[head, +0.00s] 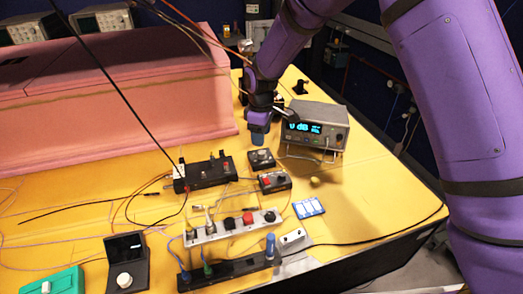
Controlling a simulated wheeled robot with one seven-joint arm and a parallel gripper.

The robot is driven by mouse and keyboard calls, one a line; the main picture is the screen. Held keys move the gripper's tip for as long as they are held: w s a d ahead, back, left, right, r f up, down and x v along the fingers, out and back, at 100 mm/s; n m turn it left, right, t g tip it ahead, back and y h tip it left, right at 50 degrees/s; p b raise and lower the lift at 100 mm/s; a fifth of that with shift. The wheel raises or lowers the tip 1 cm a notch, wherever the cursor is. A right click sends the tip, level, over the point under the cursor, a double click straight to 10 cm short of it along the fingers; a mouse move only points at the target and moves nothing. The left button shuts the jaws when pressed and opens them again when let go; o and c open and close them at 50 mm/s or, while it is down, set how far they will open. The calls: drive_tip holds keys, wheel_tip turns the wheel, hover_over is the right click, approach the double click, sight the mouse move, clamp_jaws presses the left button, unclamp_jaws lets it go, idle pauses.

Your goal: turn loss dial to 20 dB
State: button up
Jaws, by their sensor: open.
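A grey bench instrument (318,128) stands at the right of the yellow table. Its lit cyan display seems to read 0 dB, with smaller text too fine to read. Small controls show on its front, but I cannot tell which is the loss dial. My gripper (258,136) hangs from the purple arm just left of the instrument, with blue tips pointing down. It is open and appears apart from the instrument. The tips are over or near a small black box (261,160); contact cannot be told.
A black unit (203,174), a red-button box (273,181), a grey switch panel (232,228) and a power strip (230,268) crowd the middle. A knobbed black box (125,262) is front left. Pink foam (115,100) borders the back. Cables cross the table.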

sight(261, 152)
wheel_tip(261, 152, down, 7)
drive_tip(key=shift+r, duration=0.15)
drive_tip(key=shift+c, duration=0.5)
drive_tip(key=c, duration=0.8)
drive_tip(key=shift+c, duration=0.2)
